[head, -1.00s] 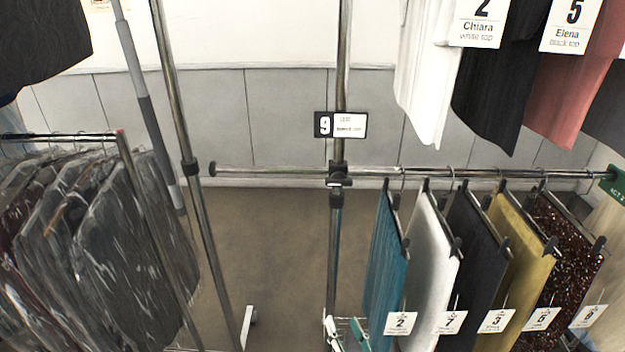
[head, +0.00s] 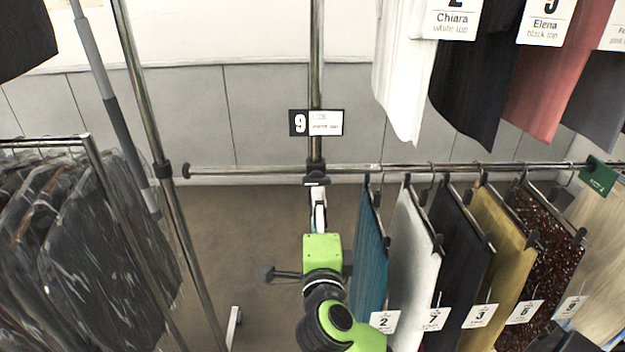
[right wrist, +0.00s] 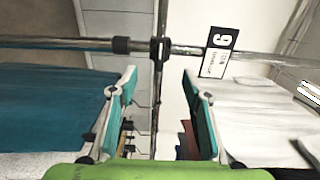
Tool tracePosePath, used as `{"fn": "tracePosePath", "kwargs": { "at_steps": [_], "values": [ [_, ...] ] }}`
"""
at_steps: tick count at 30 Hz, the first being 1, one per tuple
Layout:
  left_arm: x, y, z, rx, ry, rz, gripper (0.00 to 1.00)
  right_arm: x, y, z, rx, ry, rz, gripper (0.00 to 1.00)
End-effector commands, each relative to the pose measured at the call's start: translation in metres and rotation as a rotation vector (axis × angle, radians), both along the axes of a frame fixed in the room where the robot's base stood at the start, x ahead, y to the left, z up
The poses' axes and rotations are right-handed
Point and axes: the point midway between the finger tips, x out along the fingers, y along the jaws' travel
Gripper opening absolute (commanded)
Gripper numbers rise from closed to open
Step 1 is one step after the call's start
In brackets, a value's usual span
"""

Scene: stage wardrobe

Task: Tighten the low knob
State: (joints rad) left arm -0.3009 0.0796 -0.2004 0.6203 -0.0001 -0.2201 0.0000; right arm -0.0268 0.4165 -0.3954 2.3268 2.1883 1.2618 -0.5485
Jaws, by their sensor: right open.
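The low knob is a small dark piece on the clamp (head: 316,179) where the lower rail (head: 250,172) crosses the chrome upright (head: 316,70). In the right wrist view the dark knob and clamp (right wrist: 160,46) sit ahead of the fingers, roughly centred between them. My right gripper (head: 318,208) comes up from below, with its fingers just under the clamp in the head view. The wrist view shows the gripper (right wrist: 160,95) open, teal-padded fingers apart, nothing between them except background. The fingers partly hide the upright below the clamp. My left gripper is not in view.
A teal garment (head: 370,250) hangs close right of my right arm, then white, black, gold and sequinned ones. A number 9 sign (head: 316,123) is on the upright above the clamp. Tops hang above right.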

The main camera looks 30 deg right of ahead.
Motion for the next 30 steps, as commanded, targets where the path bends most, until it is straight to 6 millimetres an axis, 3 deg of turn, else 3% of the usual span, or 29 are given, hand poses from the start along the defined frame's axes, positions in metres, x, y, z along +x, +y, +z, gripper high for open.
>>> {"fn": "tracePosePath", "kwargs": {
  "at_steps": [9, 15, 29, 30],
  "values": [
    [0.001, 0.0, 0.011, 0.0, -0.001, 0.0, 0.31, 0.059, -0.037, 0.003, -0.005, -0.002, -0.002, 0.44],
    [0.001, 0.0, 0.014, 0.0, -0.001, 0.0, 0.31, 0.085, -0.052, 0.002, -0.003, -0.002, -0.001, 0.44],
    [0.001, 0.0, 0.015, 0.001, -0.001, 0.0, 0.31, 0.095, -0.058, 0.001, -0.001, -0.002, -0.001, 0.44],
    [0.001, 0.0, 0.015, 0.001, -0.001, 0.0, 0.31, 0.095, -0.058, 0.001, -0.001, -0.002, -0.001, 0.34]
  ]
}}
